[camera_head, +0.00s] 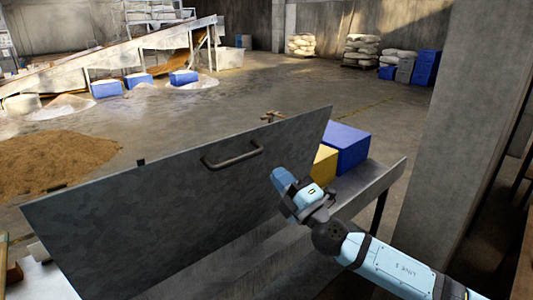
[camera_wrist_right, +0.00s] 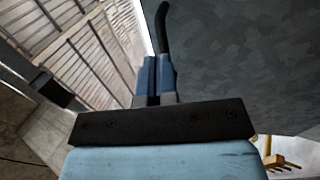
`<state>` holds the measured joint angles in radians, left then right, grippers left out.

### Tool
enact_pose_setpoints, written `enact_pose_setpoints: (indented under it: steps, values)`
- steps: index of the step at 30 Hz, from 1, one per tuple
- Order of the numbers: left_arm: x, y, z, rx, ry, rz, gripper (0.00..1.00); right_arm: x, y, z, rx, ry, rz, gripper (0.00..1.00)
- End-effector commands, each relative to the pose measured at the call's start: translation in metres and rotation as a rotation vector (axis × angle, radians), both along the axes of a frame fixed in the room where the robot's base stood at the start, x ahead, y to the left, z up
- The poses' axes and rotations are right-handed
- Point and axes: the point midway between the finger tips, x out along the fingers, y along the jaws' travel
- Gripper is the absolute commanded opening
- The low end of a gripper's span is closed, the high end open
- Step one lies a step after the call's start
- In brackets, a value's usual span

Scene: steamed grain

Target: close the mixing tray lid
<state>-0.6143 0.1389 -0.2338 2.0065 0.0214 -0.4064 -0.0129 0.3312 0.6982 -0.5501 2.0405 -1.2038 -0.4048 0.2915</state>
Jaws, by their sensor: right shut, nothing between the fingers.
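The mixing tray lid (camera_head: 170,205) is a large grey metal sheet that stands open, raised and tilted, in the head view. Its bar handle (camera_head: 232,157) is near the top edge. My right gripper (camera_head: 280,176) is shut and empty, to the right of the handle and in front of the lid's right part. In the right wrist view, the shut blue fingers (camera_wrist_right: 154,75) point toward a dark curved bar, which looks like the handle (camera_wrist_right: 163,28), beside the grey lid (camera_wrist_right: 240,60). I cannot tell whether they touch. The tray's inside is mostly hidden. My left gripper is out of view.
A blue box (camera_head: 345,147) and a yellow box (camera_head: 323,163) sit behind the lid's right end, by a metal ledge (camera_head: 375,185). A concrete pillar (camera_head: 455,120) stands at the right. A grain heap (camera_head: 55,160) lies on the floor at the left.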

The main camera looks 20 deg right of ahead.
Motion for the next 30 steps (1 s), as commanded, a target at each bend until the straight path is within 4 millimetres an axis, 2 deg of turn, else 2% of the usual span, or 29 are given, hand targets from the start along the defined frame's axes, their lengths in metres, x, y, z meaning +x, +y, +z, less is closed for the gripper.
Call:
enact_pose_setpoints:
  steps: [1, 3, 9, 23, 30]
  values:
    - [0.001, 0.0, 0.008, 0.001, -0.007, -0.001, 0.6, 0.01, 0.003, 0.01, 0.0, -0.002, 0.0, 0.0]
    - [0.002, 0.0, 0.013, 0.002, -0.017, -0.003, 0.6, 0.02, 0.007, 0.015, -0.001, -0.002, -0.001, 0.0]
    - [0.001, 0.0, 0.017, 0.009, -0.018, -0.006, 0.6, 0.041, 0.014, 0.022, 0.0, -0.001, -0.001, 0.0]
    - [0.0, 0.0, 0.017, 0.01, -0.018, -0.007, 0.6, 0.047, 0.016, 0.023, 0.0, 0.001, 0.0, 0.0]
    - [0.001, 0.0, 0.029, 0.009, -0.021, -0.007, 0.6, 0.056, 0.02, 0.031, -0.007, 0.024, 0.001, 0.0]
